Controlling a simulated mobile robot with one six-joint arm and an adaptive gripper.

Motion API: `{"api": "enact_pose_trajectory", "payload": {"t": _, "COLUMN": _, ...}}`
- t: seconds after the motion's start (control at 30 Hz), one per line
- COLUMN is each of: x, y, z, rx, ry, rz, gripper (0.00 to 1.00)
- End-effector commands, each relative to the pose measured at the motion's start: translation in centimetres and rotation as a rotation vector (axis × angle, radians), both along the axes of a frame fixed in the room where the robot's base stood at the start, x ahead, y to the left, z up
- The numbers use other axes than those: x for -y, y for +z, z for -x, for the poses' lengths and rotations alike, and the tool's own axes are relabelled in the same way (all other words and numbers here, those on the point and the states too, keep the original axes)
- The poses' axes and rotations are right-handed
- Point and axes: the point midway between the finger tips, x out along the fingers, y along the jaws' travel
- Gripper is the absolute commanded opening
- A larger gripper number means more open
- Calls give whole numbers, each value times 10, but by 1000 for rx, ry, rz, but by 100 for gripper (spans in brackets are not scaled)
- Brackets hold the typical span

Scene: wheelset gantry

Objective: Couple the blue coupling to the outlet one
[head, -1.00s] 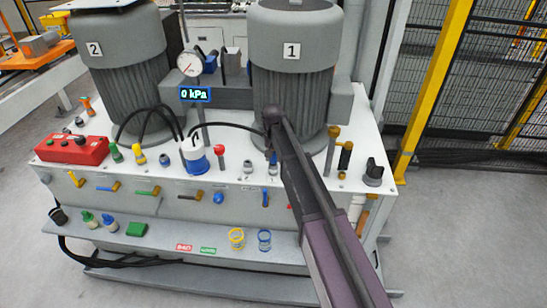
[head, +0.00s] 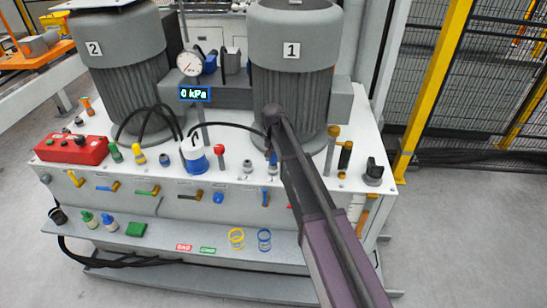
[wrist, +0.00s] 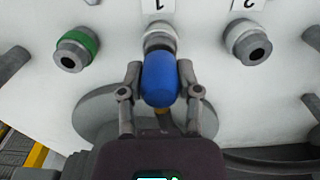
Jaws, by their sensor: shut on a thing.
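The blue coupling (wrist: 160,80) is between the two fingers of my gripper (wrist: 160,76) in the wrist view, and the gripper is shut on it. Outlet one (wrist: 160,35), a pale metal fitting under an upside-down label 1, is right behind the far end of the coupling. The coupling lines up with it and partly covers it. I cannot tell whether they touch or are joined. In the head view the blue coupling (head: 272,157) shows as a small blue spot beside my arm, which hides most of the gripper.
In the wrist view, outlet two (wrist: 255,49) is right of outlet one, and a green-ringed fitting (wrist: 75,50) is left. In the head view, a motor marked 1 (head: 291,75) stands close behind my arm. A gauge display (head: 195,94) reads 0 kPa.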

Motion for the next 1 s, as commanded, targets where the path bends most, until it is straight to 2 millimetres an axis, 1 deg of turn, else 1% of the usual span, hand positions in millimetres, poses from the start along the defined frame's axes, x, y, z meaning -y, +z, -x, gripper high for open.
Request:
{"api": "enact_pose_trajectory", "payload": {"t": 0.53, "x": 0, "y": -9, "z": 0, "rx": 0, "ry": 0, "rz": 0, "gripper": 0}}
{"api": "enact_pose_trajectory", "payload": {"t": 0.57, "x": 0, "y": -8, "z": 0, "rx": 0, "ry": 0, "rz": 0, "gripper": 50}}
{"api": "enact_pose_trajectory", "payload": {"t": 0.6, "x": 0, "y": -8, "z": 0, "rx": 0, "ry": 0, "rz": 0, "gripper": 62}}
{"api": "enact_pose_trajectory", "payload": {"t": 0.67, "x": 0, "y": -8, "z": 0, "rx": 0, "ry": 0, "rz": 0, "gripper": 80}}
{"api": "enact_pose_trajectory", "payload": {"t": 0.7, "x": 0, "y": -8, "z": 0, "rx": 0, "ry": 0, "rz": 0, "gripper": 84}}
{"api": "enact_pose_trajectory", "payload": {"t": 1.0, "x": 0, "y": -8, "z": 0, "rx": 0, "ry": 0, "rz": 0, "gripper": 84}}
